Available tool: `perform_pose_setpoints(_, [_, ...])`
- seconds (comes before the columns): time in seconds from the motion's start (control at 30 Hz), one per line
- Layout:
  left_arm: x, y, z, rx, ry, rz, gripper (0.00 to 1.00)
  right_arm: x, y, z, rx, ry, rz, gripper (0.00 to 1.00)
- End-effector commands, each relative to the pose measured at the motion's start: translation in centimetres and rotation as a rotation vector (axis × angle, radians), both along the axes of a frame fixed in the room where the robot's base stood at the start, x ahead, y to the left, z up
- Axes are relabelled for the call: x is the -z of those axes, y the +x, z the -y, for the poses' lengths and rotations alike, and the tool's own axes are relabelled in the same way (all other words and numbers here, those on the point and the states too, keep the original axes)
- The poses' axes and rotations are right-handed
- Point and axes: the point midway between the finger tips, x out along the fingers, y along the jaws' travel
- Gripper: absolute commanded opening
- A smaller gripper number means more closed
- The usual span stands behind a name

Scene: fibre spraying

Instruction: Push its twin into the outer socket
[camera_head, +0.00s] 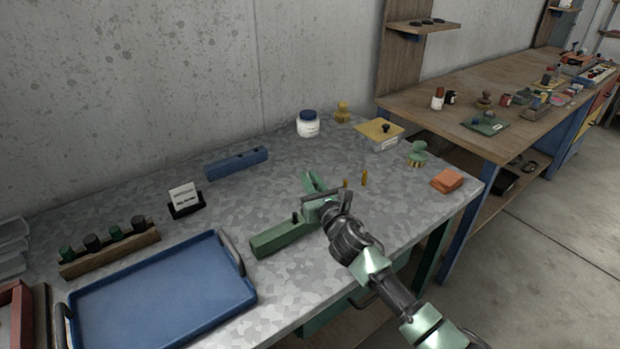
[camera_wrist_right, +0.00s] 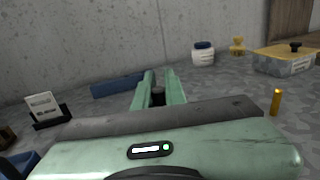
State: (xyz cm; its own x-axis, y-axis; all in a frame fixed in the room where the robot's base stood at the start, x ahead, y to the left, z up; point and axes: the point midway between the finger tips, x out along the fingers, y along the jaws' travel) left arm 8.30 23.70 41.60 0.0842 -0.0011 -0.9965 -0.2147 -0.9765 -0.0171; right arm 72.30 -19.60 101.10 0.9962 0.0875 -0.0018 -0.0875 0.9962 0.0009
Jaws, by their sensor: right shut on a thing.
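My right gripper (camera_head: 313,179) reaches over the middle of the metal-topped table. It is shut on a dark peg (camera_wrist_right: 158,97), seen between its green fingers in the right wrist view. In the head view the gripper mostly hides the held peg. A blue bar (camera_head: 237,162) lies behind and left of the gripper, apart from it; it also shows in the right wrist view (camera_wrist_right: 117,85). Its sockets are too small to make out. A green block (camera_head: 278,239) with a black peg (camera_head: 295,218) lies just left of my wrist. My left gripper is not in view.
A wooden rack (camera_head: 112,250) of green and black pegs and a blue tray (camera_head: 160,300) are at left. A small sign (camera_head: 184,200) stands behind the tray. Brass pins (camera_head: 364,178), a jar (camera_head: 308,124) and an orange block (camera_head: 447,180) are around the right side.

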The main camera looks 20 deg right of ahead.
Motion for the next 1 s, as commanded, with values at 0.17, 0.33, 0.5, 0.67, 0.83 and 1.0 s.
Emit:
perform_pose_setpoints(0.17, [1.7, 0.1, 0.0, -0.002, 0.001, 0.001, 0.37, 1.9, 0.0, 0.0, 0.000, -0.001, 0.000, 0.00])
perform_pose_setpoints(0.33, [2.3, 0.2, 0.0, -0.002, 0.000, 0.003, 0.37, 2.7, 0.0, 0.0, 0.000, 0.000, 0.000, 0.00])
perform_pose_setpoints(0.5, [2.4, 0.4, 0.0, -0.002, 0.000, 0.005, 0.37, 2.9, 0.0, 0.0, 0.000, -0.001, 0.000, 0.00])
perform_pose_setpoints(0.67, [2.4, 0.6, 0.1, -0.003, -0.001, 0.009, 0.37, 2.9, 0.0, 0.0, 0.000, -0.001, 0.000, 0.00])
perform_pose_setpoints(0.83, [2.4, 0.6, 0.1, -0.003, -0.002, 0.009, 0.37, 2.8, 0.0, 0.0, 0.000, -0.001, 0.000, 0.00])
perform_pose_setpoints(1.0, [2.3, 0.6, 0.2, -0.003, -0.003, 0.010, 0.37, 2.8, 0.0, 0.0, 0.000, -0.001, 0.000, 0.00])
